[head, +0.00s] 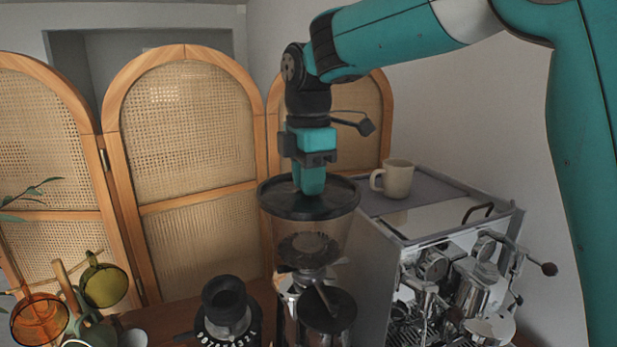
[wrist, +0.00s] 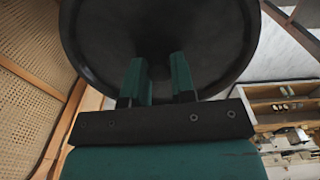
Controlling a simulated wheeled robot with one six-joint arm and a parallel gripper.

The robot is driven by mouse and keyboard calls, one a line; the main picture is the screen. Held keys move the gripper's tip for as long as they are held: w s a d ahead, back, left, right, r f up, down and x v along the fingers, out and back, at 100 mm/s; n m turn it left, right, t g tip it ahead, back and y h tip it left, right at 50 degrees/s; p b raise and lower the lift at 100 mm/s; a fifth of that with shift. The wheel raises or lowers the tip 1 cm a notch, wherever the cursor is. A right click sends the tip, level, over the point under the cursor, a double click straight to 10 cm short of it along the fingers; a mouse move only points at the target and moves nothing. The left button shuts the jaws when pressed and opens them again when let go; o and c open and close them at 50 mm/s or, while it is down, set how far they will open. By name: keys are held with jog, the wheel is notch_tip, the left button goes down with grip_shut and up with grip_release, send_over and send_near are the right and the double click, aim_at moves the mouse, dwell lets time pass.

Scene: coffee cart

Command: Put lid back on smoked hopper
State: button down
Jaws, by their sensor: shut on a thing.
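The black round lid (head: 276,200) is at the top of the smoked hopper (head: 328,240), a see-through dark cone on the grinder. The lid looks about level and lined up with the hopper's rim; I cannot tell whether it rests fully on it. My gripper (head: 310,190) points straight down from above and is shut on the middle of the lid. In the wrist view the lid (wrist: 105,45) fills the top, with the gripper's two fingers (wrist: 159,75) on either side of its centre. The knob between the fingers is mostly hidden.
An espresso machine (head: 440,225) stands right of the hopper, with a beige mug (head: 397,179) on top. A second, smaller black grinder (head: 226,305) stands at lower left. Orange (head: 40,318) and olive (head: 103,286) cups hang at far left. A cane screen (head: 185,130) stands behind.

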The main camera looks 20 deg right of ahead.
dwell(0.9)
jog(key=shift+c, duration=2)
grip_release()
jog(key=shift+r+p, duration=3.45)
jog(key=shift+r, duration=0.1)
grip_shut()
